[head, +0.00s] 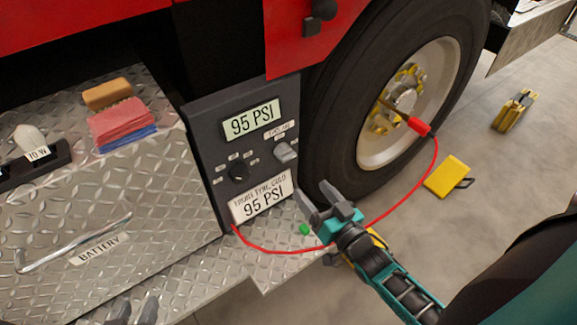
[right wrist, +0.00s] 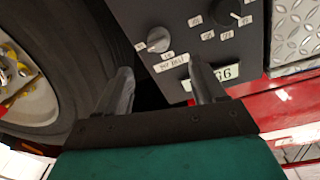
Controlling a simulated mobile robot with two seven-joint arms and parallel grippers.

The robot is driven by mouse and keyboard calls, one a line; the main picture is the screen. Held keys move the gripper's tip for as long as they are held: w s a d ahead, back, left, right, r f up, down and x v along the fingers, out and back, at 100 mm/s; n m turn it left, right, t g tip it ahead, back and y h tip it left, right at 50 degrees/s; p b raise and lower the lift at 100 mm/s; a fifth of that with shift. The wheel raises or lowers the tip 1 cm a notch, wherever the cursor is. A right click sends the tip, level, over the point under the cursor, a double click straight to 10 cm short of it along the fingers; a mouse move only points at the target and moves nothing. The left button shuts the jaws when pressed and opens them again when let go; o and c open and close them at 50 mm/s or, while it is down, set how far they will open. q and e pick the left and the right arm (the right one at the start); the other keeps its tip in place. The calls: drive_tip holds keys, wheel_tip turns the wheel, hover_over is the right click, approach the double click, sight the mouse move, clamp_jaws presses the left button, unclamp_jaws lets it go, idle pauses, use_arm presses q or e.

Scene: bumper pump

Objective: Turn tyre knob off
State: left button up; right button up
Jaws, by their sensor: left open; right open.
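The dark grey panel (head: 195,125) beside the wheel carries two knobs. A light grey knob (head: 285,152) sits at the right, under a small label too small to read surely. It also shows in the right wrist view (right wrist: 158,40), with a pointer line on its face. A black dial (head: 238,172) sits at the left of the panel, ringed by small labels. My right gripper (head: 318,194) is open and empty, below and right of the grey knob, apart from it. Its fingers (right wrist: 163,80) point toward the panel. My left gripper (head: 134,308) is open at the bottom edge.
A display (head: 251,120) and a plate (head: 262,196) both read 95 PSI. A red hose (head: 400,197) runs from the panel's foot past my right gripper to the wheel (head: 405,90). A yellow block (head: 447,176) lies on the floor. A battery box (head: 150,185) stands left.

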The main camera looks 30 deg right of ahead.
sight(288, 160)
drive_tip(key=w+b, duration=0.2)
drive_tip(key=w, duration=1)
drive_tip(key=shift+a, duration=0.25)
drive_tip(key=shift+r, duration=0.1)
drive_tip(key=c, duration=0.9)
drive_tip(key=shift+c, duration=0.2)
drive_tip(key=shift+a+n, duration=0.1)
drive_tip(key=shift+n, duration=0.3)
drive_tip(key=n, duration=0.6)
drive_tip(key=n+y+b, duration=0.1)
drive_tip(key=n, duration=1)
drive_tip(key=shift+d+n, duration=0.25)
drive_tip(key=shift+n, duration=0.15)
